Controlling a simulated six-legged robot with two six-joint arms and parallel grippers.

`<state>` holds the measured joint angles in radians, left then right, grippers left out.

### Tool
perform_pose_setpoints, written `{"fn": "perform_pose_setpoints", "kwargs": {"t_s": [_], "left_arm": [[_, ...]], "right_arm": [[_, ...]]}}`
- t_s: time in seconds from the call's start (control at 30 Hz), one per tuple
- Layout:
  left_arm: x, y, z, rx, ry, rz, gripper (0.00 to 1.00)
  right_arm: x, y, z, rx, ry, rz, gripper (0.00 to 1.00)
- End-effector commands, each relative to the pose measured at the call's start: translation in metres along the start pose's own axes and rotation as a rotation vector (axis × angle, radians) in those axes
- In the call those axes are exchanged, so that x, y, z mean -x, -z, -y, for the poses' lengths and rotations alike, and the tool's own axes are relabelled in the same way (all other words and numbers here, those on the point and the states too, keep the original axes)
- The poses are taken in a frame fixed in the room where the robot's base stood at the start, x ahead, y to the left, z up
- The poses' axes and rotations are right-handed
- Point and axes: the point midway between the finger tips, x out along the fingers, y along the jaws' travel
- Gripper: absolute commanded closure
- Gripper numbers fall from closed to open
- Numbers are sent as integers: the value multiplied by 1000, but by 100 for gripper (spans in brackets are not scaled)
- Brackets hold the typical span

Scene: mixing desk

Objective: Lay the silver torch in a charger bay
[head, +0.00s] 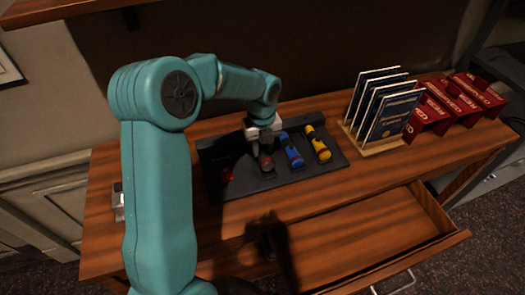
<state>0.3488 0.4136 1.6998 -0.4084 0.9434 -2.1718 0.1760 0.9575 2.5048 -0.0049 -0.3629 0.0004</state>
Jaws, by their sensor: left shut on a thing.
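The dark charger (325,177) lies on the desk, with a raised back edge. A blue torch (291,151) and a yellow torch (318,144) lie side by side in its right-hand bays. My left gripper (266,155) reaches down over the charger just left of the blue torch. A small red thing (228,175) shows at the charger's left. My right gripper is not in view.
A rack of upright blue-and-white cards (390,112) and several red holders (465,97) stand to the right. A drawer (375,245) is open at the front. A small grey thing (118,202) at the left edge is partly hidden by my arm.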

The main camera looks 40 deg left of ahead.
Motion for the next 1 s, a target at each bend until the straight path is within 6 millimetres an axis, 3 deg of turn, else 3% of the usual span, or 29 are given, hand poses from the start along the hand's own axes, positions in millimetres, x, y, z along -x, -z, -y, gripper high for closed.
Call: {"fn": "perform_pose_setpoints", "kwargs": {"t_s": [0.17,0.57,0.6,0.67,1.0], "left_arm": [[-25,0,1,2,-1,-2,100],[-31,-4,3,2,0,0,100],[-30,-4,3,2,0,0,59],[-30,-4,3,2,0,0,43],[-24,-4,3,2,1,0,43]], "right_arm": [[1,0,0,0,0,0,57],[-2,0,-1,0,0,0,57],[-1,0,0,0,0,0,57],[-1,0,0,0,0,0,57],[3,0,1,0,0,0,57]]}}
